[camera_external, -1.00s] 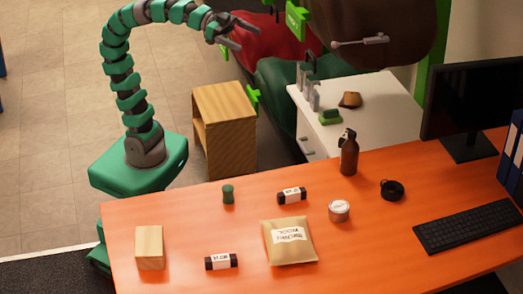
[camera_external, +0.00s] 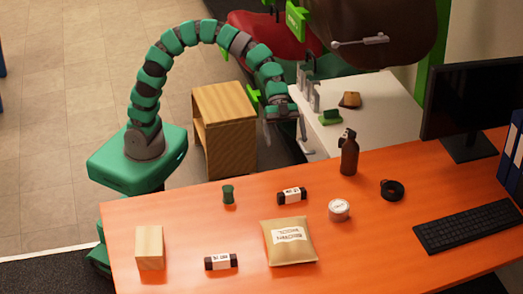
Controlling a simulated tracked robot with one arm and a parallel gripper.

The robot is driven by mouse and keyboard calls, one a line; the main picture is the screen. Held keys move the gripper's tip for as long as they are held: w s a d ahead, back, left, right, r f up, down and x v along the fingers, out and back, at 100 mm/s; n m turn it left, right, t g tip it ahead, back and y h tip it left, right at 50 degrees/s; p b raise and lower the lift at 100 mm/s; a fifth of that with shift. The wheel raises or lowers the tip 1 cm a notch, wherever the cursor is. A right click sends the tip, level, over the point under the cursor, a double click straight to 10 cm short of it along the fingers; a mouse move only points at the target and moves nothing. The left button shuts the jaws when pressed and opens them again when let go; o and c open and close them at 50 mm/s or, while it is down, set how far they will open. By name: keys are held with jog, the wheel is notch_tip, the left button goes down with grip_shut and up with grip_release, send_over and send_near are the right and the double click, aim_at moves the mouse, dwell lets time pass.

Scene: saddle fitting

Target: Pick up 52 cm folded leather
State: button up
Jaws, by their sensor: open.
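Two dark rolled or folded pieces with white label bands lie on the orange table: one at the back middle (camera_external: 281,198) and one at the front left (camera_external: 210,263). The label print is too small for me to read surely, so I cannot tell which one is 52 cm. My gripper (camera_external: 287,142) is open and empty, fingers pointing down. In the picture it is above the back dark piece, well apart from it, in front of the white cabinet's left end.
The orange table (camera_external: 370,240) also holds a green spool (camera_external: 228,194), a tan packet (camera_external: 290,254), a wooden block (camera_external: 150,248), a round tin (camera_external: 339,211), a brown bottle (camera_external: 349,156), a black coil (camera_external: 392,190) and a keyboard (camera_external: 468,226). A wooden cabinet (camera_external: 228,140) stands behind.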

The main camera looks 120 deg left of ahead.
notch_tip(320, 180, down, 6)
jog(key=a+m+h, duration=0.1)
jog(key=m+h, duration=0.1)
send_near(292, 190)
jog(key=x, duration=0.1)
jog(key=b+x, duration=0.1)
jog(key=shift+d+f, duration=0.15)
jog(key=shift+f, duration=0.25)
jog(key=shift+r+b+x, duration=0.1)
jog(key=shift+b+x, duration=0.3)
jog(key=shift+x, duration=1.05)
jog(key=shift+r+b+x, duration=0.15)
jog(key=shift+b+x, duration=0.2)
jog(key=shift+x, duration=1.1)
jog(key=shift+w, duration=0.15)
jog(key=c, duration=0.7)
